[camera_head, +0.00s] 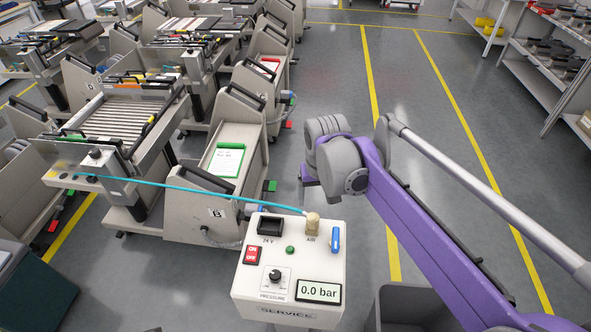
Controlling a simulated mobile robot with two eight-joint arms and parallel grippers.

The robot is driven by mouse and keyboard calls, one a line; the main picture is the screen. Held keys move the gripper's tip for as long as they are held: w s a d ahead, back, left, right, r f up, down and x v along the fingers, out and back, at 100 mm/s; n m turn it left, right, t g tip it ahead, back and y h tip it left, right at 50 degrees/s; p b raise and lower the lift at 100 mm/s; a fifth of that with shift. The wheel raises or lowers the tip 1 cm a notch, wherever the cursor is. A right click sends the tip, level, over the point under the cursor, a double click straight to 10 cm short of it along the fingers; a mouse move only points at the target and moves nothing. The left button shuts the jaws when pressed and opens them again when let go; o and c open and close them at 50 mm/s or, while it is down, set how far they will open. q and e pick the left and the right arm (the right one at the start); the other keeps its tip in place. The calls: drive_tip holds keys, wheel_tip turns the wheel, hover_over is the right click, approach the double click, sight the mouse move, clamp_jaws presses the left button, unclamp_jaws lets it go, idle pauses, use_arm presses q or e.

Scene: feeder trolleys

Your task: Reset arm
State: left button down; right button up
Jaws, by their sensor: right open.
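My right arm (420,220), purple and grey, reaches in from the lower right over the aisle. Its wrist is bent at the grey joint. My right gripper (309,184) is at its far end, pointing down and mostly hidden by the wrist. It is open, and I see nothing held in it. It is above the floor, beyond the white service unit (262,292) and right of the feeder trolley marked B (212,213). My left gripper is not in view.
The service unit's display (318,291) reads 0.0 bar. A teal hose (190,187) runs from its AIR fitting (312,224) to a trolley panel (95,165). A dark bin (400,300) stands at the bottom, shelves (540,60) at upper right. The yellow-lined aisle (420,100) is clear.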

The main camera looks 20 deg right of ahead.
drive_tip(key=s+a+f+n+t+p, duration=0.1)
drive_tip(key=s+f, duration=0.1)
drive_tip(key=s, duration=0.7)
drive_tip(key=s+a+f+n+t+p, duration=0.1)
drive_tip(key=s+a+f+t+p, duration=0.1)
drive_tip(key=s, duration=0.7)
drive_tip(key=shift+a+f+t, duration=0.2)
drive_tip(key=shift+f+t, duration=0.1)
drive_tip(key=shift+f, duration=0.2)
drive_tip(key=shift+c, duration=0.2)
idle(0.5)
